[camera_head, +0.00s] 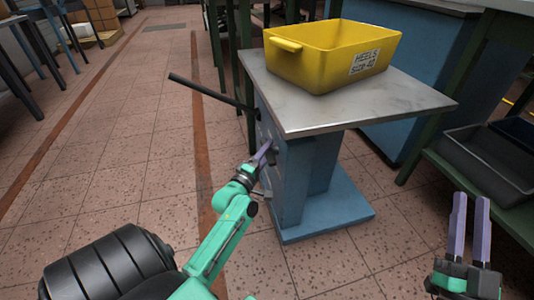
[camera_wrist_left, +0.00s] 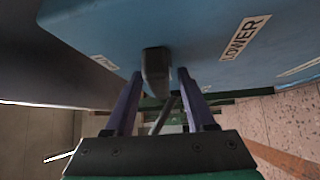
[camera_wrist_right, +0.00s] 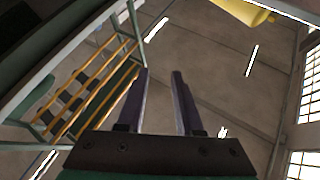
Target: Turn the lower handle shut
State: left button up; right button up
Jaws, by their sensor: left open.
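A blue cabinet (camera_head: 293,180) with a grey metal top stands in the middle of the head view. My left gripper (camera_head: 264,152) is at its left side face, partly hiding what is there. In the left wrist view, a dark handle (camera_wrist_left: 156,72) sticks out from the blue face between the two open fingers of my left gripper (camera_wrist_left: 155,85), with no clear grip on it. A "LOWER" label (camera_wrist_left: 245,37) is on the face to the right of the handle. My right gripper (camera_head: 470,202) is open and empty at the right, away from the cabinet.
A long dark bar (camera_head: 212,92) sticks out leftward from the cabinet below its top. A yellow bin (camera_head: 318,68) labelled "HEELS SIZE 42" stands on top. A green-framed rack with dark trays (camera_head: 488,155) is at the right.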

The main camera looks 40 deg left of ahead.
pick_arm(q)
grip_shut()
dwell(0.3)
